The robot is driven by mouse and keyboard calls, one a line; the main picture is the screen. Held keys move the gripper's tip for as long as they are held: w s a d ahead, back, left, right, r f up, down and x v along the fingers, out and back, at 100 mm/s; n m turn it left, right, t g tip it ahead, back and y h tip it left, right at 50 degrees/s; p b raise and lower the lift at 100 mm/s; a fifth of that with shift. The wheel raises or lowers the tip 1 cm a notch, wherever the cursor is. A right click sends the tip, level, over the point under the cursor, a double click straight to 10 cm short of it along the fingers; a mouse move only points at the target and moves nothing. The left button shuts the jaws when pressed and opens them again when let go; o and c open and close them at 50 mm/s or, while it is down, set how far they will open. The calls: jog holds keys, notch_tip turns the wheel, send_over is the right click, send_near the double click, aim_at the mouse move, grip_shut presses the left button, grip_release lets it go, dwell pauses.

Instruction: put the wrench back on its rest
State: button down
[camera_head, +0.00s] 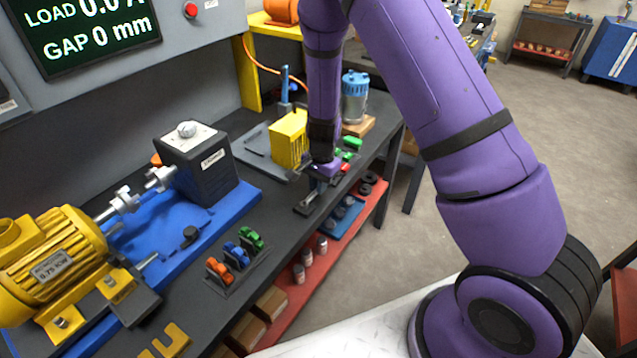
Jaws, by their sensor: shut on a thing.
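My gripper (318,179) points down over the dark bench, right of a yellow box. It is shut on a thin dark piece, which appears to be the wrench (297,173). Its middle is hidden by the fingers. A narrow dark stand (305,206) sits on the bench just below and in front of the gripper and looks like the rest. I cannot tell whether the wrench touches it.
The yellow box (289,138) stands close left of the gripper. A blue-topped grey motor (354,96) is behind it. Green, blue and orange clamps (236,253) stand nearer. A yellow motor (52,262) and black housing (197,163) sit on a blue base.

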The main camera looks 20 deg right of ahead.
jog(key=c, duration=1.1)
grip_release()
jog(key=shift+r, duration=0.1)
jog(key=s+d+r+n+t, duration=0.1)
jog(key=s+r+n, duration=0.15)
jog(key=r, duration=0.75)
jog(key=s+d+r+n+t+y, duration=0.1)
jog(key=s+r, duration=0.3)
jog(key=r, duration=0.7)
jog(key=s+d+r+n, duration=0.1)
jog(key=s+r+n, duration=0.15)
jog(key=r, duration=0.75)
jog(key=s+d+r+n+t, duration=0.1)
jog(key=s+r, duration=0.2)
jog(key=s, duration=0.3)
jog(key=s+d+r+n+t+h, duration=0.1)
jog(key=s+r+n, duration=0.1)
jog(key=s, duration=0.5)
jog(key=s+d+r+n+t+h, duration=0.1)
jog(key=s+d+r, duration=0.1)
jog(key=s+r, duration=0.3)
jog(key=shift+s+n+t, duration=0.4)
jog(key=shift+s, duration=0.65)
